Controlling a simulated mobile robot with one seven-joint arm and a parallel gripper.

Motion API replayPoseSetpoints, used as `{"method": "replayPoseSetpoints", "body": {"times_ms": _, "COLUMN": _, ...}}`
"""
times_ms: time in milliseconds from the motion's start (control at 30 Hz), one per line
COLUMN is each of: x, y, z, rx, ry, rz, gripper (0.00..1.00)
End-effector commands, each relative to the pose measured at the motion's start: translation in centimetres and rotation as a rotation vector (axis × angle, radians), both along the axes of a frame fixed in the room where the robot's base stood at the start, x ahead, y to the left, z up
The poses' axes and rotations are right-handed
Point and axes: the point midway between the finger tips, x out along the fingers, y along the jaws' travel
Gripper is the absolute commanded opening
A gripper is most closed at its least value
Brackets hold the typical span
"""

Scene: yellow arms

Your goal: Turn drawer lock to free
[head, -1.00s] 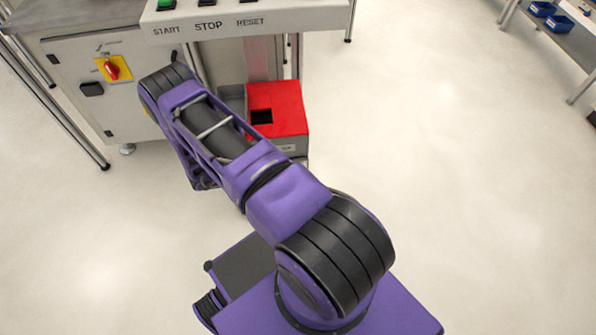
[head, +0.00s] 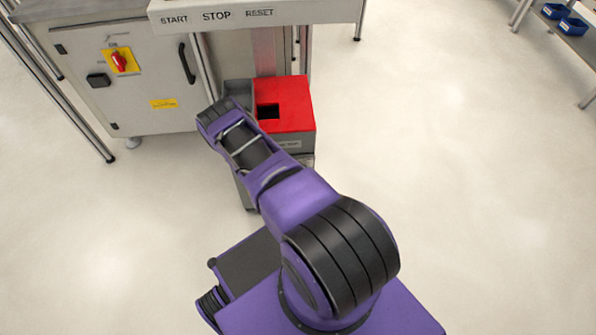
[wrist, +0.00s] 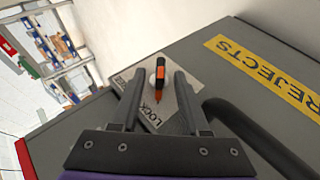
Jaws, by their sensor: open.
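The drawer lock (wrist: 160,80) shows in the wrist view as a narrow black and orange lever on a pale plate (wrist: 186,92). The plate carries the word LOCK by its lower edge; other lettering at its left edge is partly hidden by a finger. My gripper (wrist: 159,74) is open, with one finger on each side of the lever. I cannot tell whether either finger touches it. The plate sits on a grey front (wrist: 228,85) with a yellow REJECTS label (wrist: 262,72). In the head view my arm hides the gripper and the lock.
A black bar handle (wrist: 250,138) runs close to the right finger. In the head view a red-topped bin (head: 290,95) stands beyond my arm, beside a grey cabinet (head: 140,85) with a red switch (head: 119,62). A START/STOP/RESET panel (head: 240,14) overhangs. Floor at right is clear.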

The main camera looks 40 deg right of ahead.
Motion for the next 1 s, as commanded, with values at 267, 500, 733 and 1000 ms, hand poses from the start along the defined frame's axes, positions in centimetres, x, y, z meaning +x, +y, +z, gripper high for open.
{"method": "replayPoseSetpoints", "body": {"times_ms": 267, "x": -0.02, "y": -0.87, "z": -0.71, "rx": 0.000, "ry": 0.000, "rz": 0.000, "gripper": 0.45}}
{"method": "replayPoseSetpoints", "body": {"times_ms": 500, "x": -0.02, "y": -0.85, "z": -0.70, "rx": 0.000, "ry": 0.000, "rz": 0.000, "gripper": 0.31}}
{"method": "replayPoseSetpoints", "body": {"times_ms": 733, "x": -0.02, "y": -0.84, "z": -0.68, "rx": -0.001, "ry": 0.000, "rz": 0.000, "gripper": 0.00}}
{"method": "replayPoseSetpoints", "body": {"times_ms": 1000, "x": -0.02, "y": -0.85, "z": -0.65, "rx": 0.001, "ry": -0.002, "rz": 0.000, "gripper": 0.00}}
